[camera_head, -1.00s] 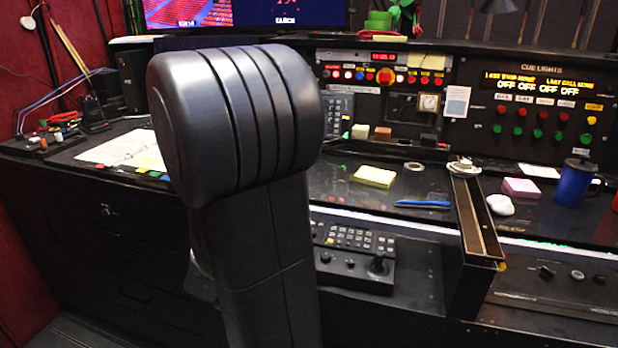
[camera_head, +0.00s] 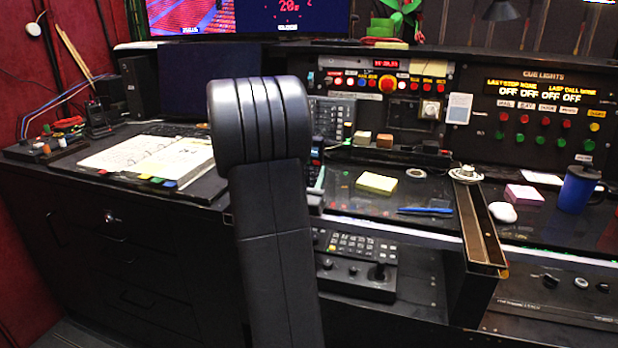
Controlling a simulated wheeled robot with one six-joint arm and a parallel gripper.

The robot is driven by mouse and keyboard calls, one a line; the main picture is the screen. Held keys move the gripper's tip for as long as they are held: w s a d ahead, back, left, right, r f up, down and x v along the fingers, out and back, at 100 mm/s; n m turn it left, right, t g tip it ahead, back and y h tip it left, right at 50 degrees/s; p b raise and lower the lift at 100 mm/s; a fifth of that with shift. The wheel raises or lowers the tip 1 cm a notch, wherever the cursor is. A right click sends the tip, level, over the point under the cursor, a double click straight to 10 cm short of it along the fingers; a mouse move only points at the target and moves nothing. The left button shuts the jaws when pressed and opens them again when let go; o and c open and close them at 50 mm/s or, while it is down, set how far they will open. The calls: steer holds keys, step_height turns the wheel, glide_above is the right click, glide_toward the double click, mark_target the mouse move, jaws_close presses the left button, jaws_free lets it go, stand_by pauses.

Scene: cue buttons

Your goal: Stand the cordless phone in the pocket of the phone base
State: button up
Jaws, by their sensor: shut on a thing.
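My gripper is not visible; my own dark arm fills the middle of the head view and hides what lies behind it. A dark upright object with small coloured marks (camera_head: 316,172) shows just right of my arm. It may be the cordless phone or its base, but too little of it shows to tell. I cannot make out the pocket of the phone base. A small black device (camera_head: 97,119) stands at the left of the desk, and I cannot tell what it is.
An open notebook (camera_head: 140,154) lies left of my arm. A yellow note pad (camera_head: 376,183), a blue pen (camera_head: 425,211), a pink block (camera_head: 524,195) and a blue mug (camera_head: 577,188) are on the desk to the right. A raised channel (camera_head: 480,230) juts forward. A control box (camera_head: 355,262) sits lower.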

steer(key=shift+s+a+f+b, duration=0.15)
steer(key=shift+f+b, duration=0.25)
steer(key=shift+f, duration=0.2)
steer(key=o, duration=1.2)
steer(key=shift+r, duration=0.1)
steer(key=shift+c, duration=0.2)
steer(key=shift+r+p, duration=0.35)
steer(key=shift+p, duration=0.25)
steer(key=b+v, duration=0.2)
steer(key=v, duration=1)
steer(key=shift+f, duration=0.25)
